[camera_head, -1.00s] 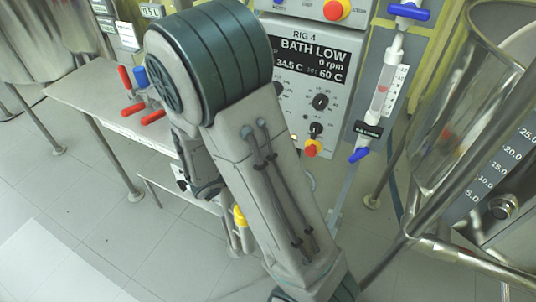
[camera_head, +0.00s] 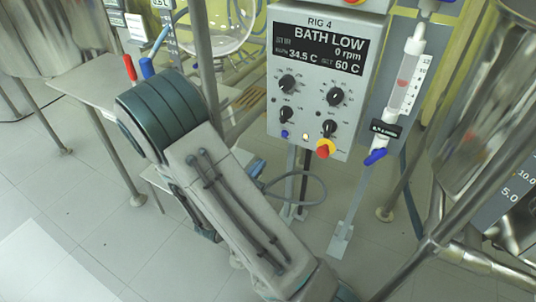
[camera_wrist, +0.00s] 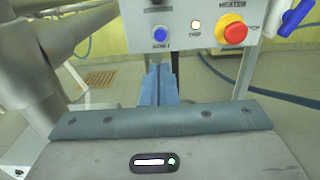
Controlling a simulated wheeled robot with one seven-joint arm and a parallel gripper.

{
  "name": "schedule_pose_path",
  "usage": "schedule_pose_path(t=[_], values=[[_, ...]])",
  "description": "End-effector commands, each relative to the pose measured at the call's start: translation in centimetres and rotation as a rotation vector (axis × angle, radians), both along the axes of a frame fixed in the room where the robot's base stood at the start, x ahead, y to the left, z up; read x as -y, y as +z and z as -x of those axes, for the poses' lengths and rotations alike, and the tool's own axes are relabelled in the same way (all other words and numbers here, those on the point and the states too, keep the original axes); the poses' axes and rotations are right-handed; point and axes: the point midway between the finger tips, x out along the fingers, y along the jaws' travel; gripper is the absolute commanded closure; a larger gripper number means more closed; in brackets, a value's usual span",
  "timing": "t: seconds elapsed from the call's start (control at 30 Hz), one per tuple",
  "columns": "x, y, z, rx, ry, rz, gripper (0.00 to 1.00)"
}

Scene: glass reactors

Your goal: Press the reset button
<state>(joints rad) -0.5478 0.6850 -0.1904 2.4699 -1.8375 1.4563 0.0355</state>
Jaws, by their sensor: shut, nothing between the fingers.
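The reset button is a small blue button (camera_wrist: 160,34) low on the grey control panel in the wrist view, with a blurred label under it. In the head view the blue button (camera_head: 285,134) sits at the panel's lower left. My gripper (camera_wrist: 158,72) is shut and empty. Its blue fingers point toward the panel, and their tips appear just below the button, apart from it in the picture. The exact gap in depth cannot be told.
A lit lamp (camera_wrist: 195,24) and a red knob on a yellow base (camera_wrist: 233,31) are right of the button. The panel (camera_head: 313,106) reads BATH LOW. A flow meter (camera_head: 405,85) hangs to its right. A metal post (camera_wrist: 28,50) stands at left in the wrist view.

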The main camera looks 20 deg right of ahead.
Motion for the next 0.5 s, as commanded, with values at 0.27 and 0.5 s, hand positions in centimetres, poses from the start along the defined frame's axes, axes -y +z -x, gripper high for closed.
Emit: schedule_pose_path(t=[0.27,0.5], values=[[4.5,-0.1,-3.3,0.004,-0.006,0.000,1.00],[8.2,-0.2,-6.2,0.003,-0.005,0.000,1.00]])
